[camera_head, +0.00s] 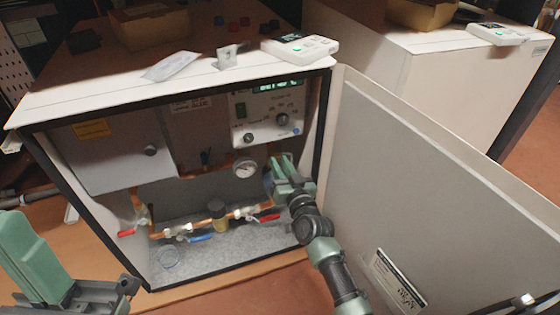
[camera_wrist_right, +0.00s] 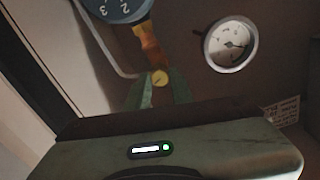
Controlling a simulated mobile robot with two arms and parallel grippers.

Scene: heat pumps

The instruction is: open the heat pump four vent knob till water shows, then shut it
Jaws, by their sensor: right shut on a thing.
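The heat pump cabinet (camera_head: 90,98) stands open, with pipes, valves and a gauge inside. My right gripper (camera_head: 276,170) reaches into its right side, near the inner wall. In the right wrist view my right gripper (camera_wrist_right: 159,88) is shut on a small round brass knob (camera_wrist_right: 160,77) at the lower end of a brass fitting (camera_wrist_right: 150,42). This looks like the vent knob; in the head view my gripper hides it. No water shows at the knob. My left arm's green and dark parts (camera_head: 32,258) are at the lower left, away from the cabinet; its fingertips cannot be made out.
A round pressure gauge (camera_head: 246,168) is left of my right gripper. Red-handled (camera_head: 269,218) and blue-handled (camera_head: 200,238) valves lie lower. A clear round cup (camera_head: 168,258) sits on the cabinet floor. The open door (camera_head: 420,190) stands close on the right of my right arm.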

